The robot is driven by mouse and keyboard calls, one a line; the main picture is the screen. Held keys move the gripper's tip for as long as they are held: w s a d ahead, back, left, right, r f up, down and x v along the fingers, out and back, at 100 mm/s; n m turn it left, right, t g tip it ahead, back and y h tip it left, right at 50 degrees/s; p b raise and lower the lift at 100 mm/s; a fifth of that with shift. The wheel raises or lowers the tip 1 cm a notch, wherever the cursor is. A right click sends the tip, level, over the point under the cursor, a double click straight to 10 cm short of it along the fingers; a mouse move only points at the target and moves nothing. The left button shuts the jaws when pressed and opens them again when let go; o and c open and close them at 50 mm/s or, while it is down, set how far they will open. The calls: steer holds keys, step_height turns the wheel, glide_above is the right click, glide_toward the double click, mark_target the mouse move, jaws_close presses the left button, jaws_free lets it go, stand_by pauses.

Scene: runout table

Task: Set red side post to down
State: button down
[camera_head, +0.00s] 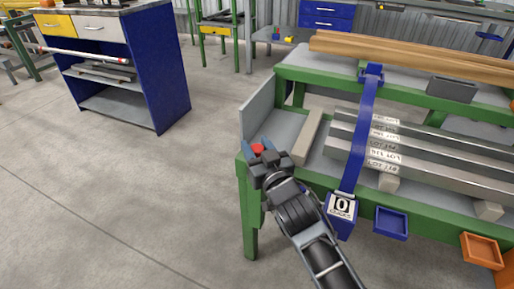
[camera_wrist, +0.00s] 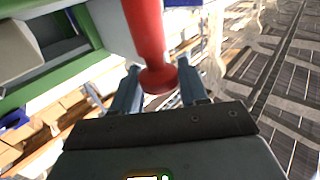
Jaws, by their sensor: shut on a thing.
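The red side post (camera_head: 257,149) shows as a small red top at the near left corner of the green runout table (camera_head: 250,205). In the wrist view the red post (camera_wrist: 148,40) is a red rod with a wider rounded end, between the two blue-grey fingers. My gripper (camera_head: 261,150) is at the post and shut on it; in the wrist view the fingers (camera_wrist: 158,88) stand on either side of its wide end. Most of the post is hidden by my gripper in the head view.
Grey metal bars (camera_head: 440,158) lie on the table under a blue strap (camera_head: 366,125). A grey end plate (camera_head: 262,104) stands at the table's left edge. Blue (camera_head: 391,223) and orange (camera_head: 482,250) bins hang at the front. The floor to the left is clear up to a blue cabinet (camera_head: 158,80).

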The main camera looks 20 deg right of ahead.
steer(key=shift+f, duration=0.35)
steer(key=c, duration=0.9)
jaws_free()
steer(key=shift+o, duration=1.1)
steer(key=shift+r, duration=0.1)
steer(key=shift+s, duration=0.15)
steer(key=s, duration=0.7)
steer(key=shift+s+a+p, duration=0.15)
steer(key=shift+s+p, duration=0.15)
